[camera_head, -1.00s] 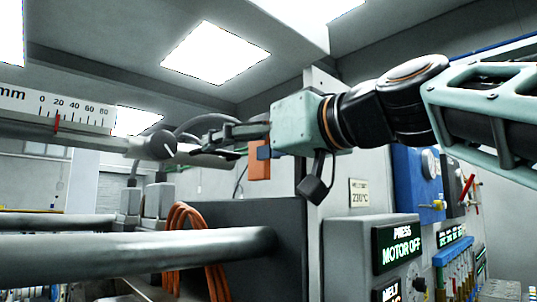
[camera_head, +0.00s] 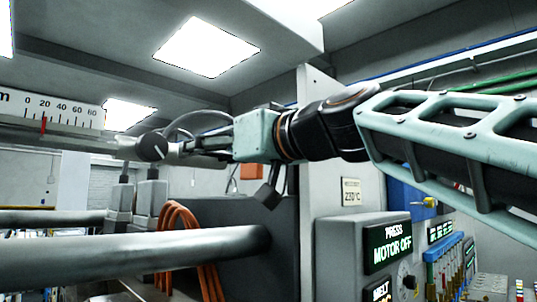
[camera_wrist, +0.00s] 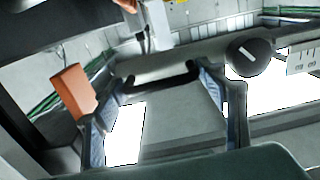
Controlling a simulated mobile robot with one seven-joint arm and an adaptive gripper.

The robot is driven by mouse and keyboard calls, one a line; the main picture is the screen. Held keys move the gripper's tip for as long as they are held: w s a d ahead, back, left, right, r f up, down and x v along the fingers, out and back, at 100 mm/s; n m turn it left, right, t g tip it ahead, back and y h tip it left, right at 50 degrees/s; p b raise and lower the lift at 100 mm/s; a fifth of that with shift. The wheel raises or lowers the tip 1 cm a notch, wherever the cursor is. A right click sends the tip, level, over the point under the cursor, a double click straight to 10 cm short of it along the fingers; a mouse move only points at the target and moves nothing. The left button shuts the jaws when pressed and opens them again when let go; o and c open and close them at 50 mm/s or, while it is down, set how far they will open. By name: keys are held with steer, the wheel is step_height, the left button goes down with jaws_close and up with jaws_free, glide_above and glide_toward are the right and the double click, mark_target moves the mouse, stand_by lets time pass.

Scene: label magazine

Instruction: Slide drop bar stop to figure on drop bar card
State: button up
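A dark round knob with a white line (camera_head: 153,146), seemingly the stop, sits on the grey bar (camera_head: 95,143) at the upper left. A red pointer (camera_head: 43,124) stands near 20 on the mm scale (camera_head: 70,112). My gripper (camera_head: 190,147) reaches left to the bar, just right of the knob. In the wrist view my gripper (camera_wrist: 163,75) is open, its fingers apart with the bar across their tips. There the knob (camera_wrist: 250,57) is just beyond the right finger, and part of the scale (camera_wrist: 302,60) shows. I cannot make out a drop bar card.
A thick grey rod (camera_head: 150,248) and orange hoses (camera_head: 185,222) lie below the arm. An orange block (camera_wrist: 72,92) is left of the gripper in the wrist view.

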mark_target(230, 155)
steer(key=c, duration=0.5)
steer(key=shift+w+d+f+b, duration=0.1)
steer(key=shift+w+d+b, duration=0.15)
steer(key=shift+w+b, duration=0.05)
steer(key=shift+w+d+b, duration=0.4)
steer(key=shift+w+d, duration=0.35)
steer(key=shift+w, duration=0.15)
steer(key=o, duration=1.4)
steer(key=shift+s, duration=0.1)
